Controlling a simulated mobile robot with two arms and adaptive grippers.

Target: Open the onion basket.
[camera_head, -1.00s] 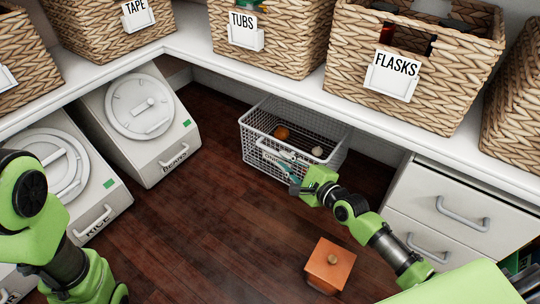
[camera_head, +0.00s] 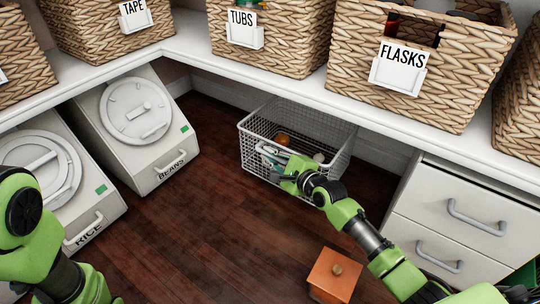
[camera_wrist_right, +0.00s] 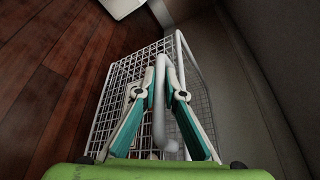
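The onion basket (camera_head: 247,138) is a white wire basket on the dark floor under the shelf, with a few round items inside. Its front label is covered by my right gripper (camera_head: 265,162), which is at the basket's front. In the right wrist view, the white handle (camera_wrist_right: 158,122) runs between the two teal-lined fingers of my right gripper (camera_wrist_right: 161,76). The fingers look apart, one on each side of the handle. Whether they touch it is hard to see. Only part of my left arm shows at the lower left; its gripper is out of view.
White bins marked BEANS (camera_head: 150,150) and RICE (camera_head: 95,205) stand left. A drawer unit (camera_head: 458,215) is close on the basket's right. An orange box (camera_head: 333,275) sits on the floor in front. The shelf (camera_head: 290,82) overhangs the basket. Floor between is clear.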

